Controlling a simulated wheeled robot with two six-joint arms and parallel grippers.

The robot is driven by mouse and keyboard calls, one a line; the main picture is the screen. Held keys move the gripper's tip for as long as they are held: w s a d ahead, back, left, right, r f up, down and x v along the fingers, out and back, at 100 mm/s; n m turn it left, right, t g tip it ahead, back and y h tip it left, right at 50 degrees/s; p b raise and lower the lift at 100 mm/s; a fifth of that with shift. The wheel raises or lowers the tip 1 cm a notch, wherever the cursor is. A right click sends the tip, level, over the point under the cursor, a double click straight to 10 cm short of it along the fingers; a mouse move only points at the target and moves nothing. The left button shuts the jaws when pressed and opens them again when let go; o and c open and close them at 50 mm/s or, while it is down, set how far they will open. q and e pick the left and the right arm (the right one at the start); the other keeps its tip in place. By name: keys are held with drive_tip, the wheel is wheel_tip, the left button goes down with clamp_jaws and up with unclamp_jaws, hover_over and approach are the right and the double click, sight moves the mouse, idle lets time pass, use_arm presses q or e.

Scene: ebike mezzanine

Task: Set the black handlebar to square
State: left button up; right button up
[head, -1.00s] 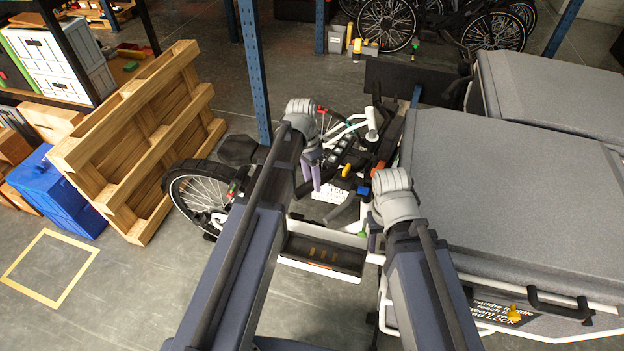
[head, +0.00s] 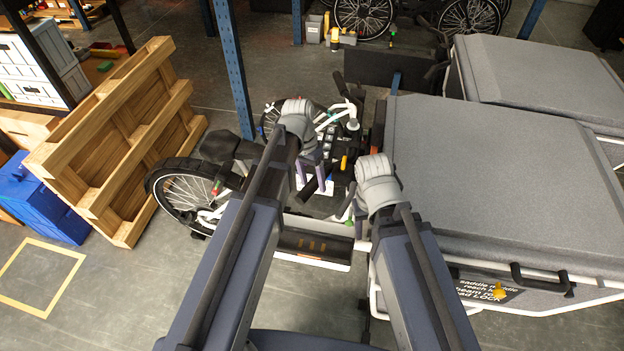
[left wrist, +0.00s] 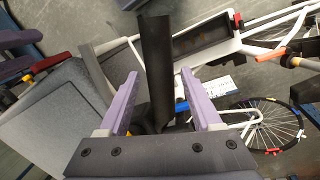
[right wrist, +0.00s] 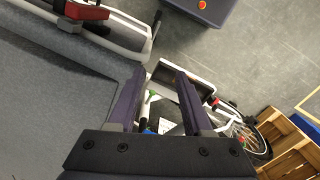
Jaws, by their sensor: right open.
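The black handlebar (head: 307,191) is on the white-framed cargo bike, in the middle of the head view and partly hidden by my arms. In the left wrist view a black bar of it (left wrist: 157,50) runs between the fingers of my left gripper (left wrist: 159,73). These purple fingers stand apart, with gaps on both sides of the bar. In the head view my left gripper (head: 314,178) is over the handlebar area. My right gripper (right wrist: 159,71) is open and empty, with white frame parts beyond its fingers. Its fingertips are mostly hidden in the head view. The handlebar's exact angle is hard to tell.
A large grey cargo cover (head: 490,165) lies right of my right gripper. A wooden pallet (head: 125,140) leans at the left beside a blue box (head: 50,200). A blue post (head: 232,70) stands behind the bike. The bike's wheel (head: 185,195) is left of my left arm.

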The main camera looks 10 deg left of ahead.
use_arm(q)
drive_tip(key=shift+o, duration=0.3)
use_arm(e)
drive_tip(key=shift+r, duration=0.1)
use_arm(q)
drive_tip(key=p+v, duration=0.7)
drive_tip(key=shift+r+p, duration=0.35)
use_arm(e)
wheel_tip(320, 180, up, 8)
drive_tip(key=shift+f, duration=0.25)
use_arm(q)
drive_tip(key=shift+a+f, duration=0.1)
use_arm(e)
drive_tip(key=shift+s, duration=0.15)
